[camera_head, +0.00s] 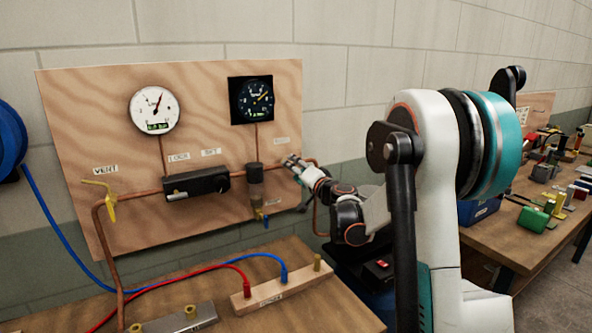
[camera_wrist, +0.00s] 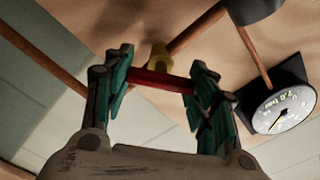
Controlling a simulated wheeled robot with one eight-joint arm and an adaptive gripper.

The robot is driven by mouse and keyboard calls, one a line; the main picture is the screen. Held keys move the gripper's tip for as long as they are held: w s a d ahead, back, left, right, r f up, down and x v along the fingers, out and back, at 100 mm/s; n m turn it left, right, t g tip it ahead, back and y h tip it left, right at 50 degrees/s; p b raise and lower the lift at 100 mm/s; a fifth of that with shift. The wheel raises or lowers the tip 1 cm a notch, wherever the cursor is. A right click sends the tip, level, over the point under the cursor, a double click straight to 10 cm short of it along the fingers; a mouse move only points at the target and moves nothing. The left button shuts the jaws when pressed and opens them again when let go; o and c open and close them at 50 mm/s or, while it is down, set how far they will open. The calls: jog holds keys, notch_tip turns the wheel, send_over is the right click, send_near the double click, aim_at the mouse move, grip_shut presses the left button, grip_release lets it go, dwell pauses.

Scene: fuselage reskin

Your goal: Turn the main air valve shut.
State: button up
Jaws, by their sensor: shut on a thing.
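The main air valve shows in the wrist view as a red lever (camera_wrist: 160,83) on a brass-yellow body (camera_wrist: 158,57), joined to a copper pipe. The lever lies at a slant to that pipe. My gripper (camera_wrist: 161,88) has its two green-padded fingers on either side of the lever and is shut on it, with the lever spanning between them. In the head view my gripper (camera_head: 295,165) is at the right side of the wooden panel (camera_head: 80,130), and it hides the valve there. The small label (camera_head: 281,140) above it is too small to read.
The panel also carries a white gauge (camera_head: 155,111), a dark gauge (camera_head: 251,100), a black regulator block (camera_head: 196,184), a filter with a blue tap (camera_head: 257,189) and a yellow vent valve (camera_head: 105,199). Red and blue hoses meet a wooden block (camera_head: 270,290) on the bench below.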

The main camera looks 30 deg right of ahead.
jog(key=m, duration=0.7)
jog(key=shift+d+f, duration=0.1)
dwell(0.6)
jog(key=o, duration=1.1)
jog(key=s, duration=1.2)
jog(key=shift+d, duration=0.2)
jog(key=shift+a, duration=0.15)
